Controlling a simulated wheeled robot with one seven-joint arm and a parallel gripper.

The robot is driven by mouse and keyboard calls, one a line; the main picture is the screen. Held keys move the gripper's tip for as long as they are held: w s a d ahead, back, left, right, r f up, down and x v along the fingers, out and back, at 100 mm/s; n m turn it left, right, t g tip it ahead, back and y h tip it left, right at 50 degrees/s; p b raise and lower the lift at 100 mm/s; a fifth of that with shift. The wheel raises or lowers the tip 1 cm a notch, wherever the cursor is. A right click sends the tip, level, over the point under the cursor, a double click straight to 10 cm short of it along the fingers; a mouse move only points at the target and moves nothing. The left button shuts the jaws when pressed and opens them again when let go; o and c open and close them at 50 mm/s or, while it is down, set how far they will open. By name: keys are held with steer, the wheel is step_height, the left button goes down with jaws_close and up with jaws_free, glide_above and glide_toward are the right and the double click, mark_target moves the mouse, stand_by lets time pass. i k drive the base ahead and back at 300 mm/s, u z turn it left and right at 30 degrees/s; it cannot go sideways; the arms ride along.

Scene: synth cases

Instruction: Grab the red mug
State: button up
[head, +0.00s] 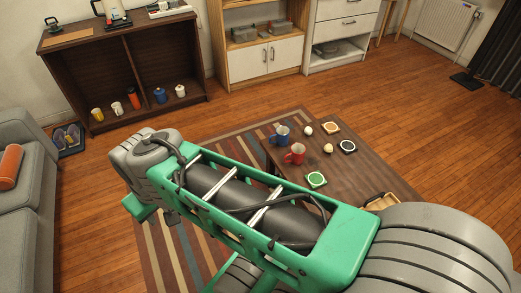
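The red mug (295,154) stands upright on the low dark wooden table (336,168), just beyond my green arm. A blue mug (281,136) stands close behind it, slightly to the left. My arm crosses the foreground and covers the near part of the table. My gripper cannot be made out in the head view, so its opening and its distance to the mug do not show.
Small round items and coasters (348,146) lie right of the mugs, with a green coaster (316,180) in front. A tan basket (381,201) sits at the near right. A grey sofa (27,205) stands left. Wooden floor (420,90) is open behind the table.

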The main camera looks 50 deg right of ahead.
mark_target(297, 152)
steer(key=u, duration=0.05)
steer(key=i, duration=0.95)
steer(key=z, duration=1.05)
steer(key=i, duration=0.65)
steer(key=z, duration=0.65)
